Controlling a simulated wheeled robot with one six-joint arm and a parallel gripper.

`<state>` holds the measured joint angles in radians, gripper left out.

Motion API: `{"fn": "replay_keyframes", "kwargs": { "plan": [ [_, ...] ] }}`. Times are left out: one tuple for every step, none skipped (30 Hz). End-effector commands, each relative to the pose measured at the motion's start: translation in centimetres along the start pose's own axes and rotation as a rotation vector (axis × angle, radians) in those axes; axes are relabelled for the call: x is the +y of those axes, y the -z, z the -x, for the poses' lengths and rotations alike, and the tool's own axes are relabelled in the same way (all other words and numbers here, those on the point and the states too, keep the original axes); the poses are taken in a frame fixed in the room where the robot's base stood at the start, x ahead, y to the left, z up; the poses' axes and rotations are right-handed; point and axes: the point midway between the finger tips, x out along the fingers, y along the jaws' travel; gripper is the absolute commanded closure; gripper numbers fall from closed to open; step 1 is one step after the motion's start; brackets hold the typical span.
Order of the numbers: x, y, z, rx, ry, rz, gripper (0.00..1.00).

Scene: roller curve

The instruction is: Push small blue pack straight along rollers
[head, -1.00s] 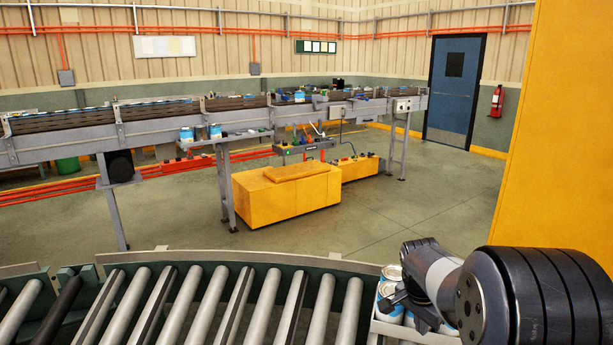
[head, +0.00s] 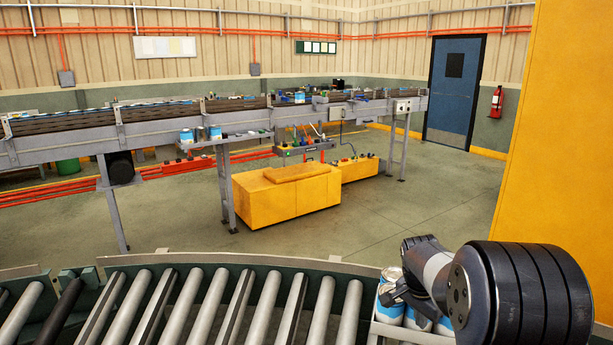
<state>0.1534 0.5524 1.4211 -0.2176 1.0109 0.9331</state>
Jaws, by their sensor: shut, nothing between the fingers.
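The small blue pack (head: 384,311) shows as blue and white cans in a pale tray at the right end of the visible rollers (head: 236,303). My gripper (head: 396,294) is at the pack, over its near upper part, and covers some of the cans. Its fingers are small and dark here, shut with nothing held between them. I cannot tell whether they touch the cans. My arm hides the right part of the pack and the rollers beyond it.
A low side rail (head: 240,261) runs along the far edge of the rollers. The rollers left of the pack are bare. A yellow panel (head: 556,130) stands at the right. A second conveyor (head: 170,135) and a yellow cabinet (head: 287,198) stand farther back.

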Motion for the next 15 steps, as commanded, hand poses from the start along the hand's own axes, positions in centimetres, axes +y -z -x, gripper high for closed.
{"fn": "replay_keyframes", "kwargs": {
  "plan": [
    [-0.19,0.29,0.07,0.002,0.002,-0.001,1.00],
    [-0.26,0.38,0.04,0.002,0.002,-0.001,1.00],
    [-0.35,0.50,-0.01,0.002,0.002,-0.001,1.00],
    [-0.42,0.59,-0.03,0.002,0.002,-0.001,1.00],
    [-0.49,0.69,-0.05,0.002,0.002,-0.001,1.00],
    [-0.60,0.83,-0.05,0.002,0.002,-0.001,1.00],
    [-0.68,0.93,-0.06,0.003,0.003,-0.001,1.00],
    [-0.75,1.03,-0.09,0.003,0.003,-0.001,1.00],
    [-0.80,1.10,-0.14,0.003,0.003,-0.001,1.00],
    [-0.78,1.06,-0.16,0.003,0.003,-0.001,1.00],
    [-0.77,1.06,-0.16,0.004,0.003,-0.001,1.00],
    [-0.74,1.03,-0.14,0.004,0.004,-0.001,1.00],
    [-0.71,1.00,-0.13,0.005,0.004,-0.001,1.00],
    [-0.67,0.94,-0.12,0.005,0.004,-0.001,1.00],
    [-0.58,0.83,-0.09,0.005,0.004,-0.001,1.00]
  ]
}}
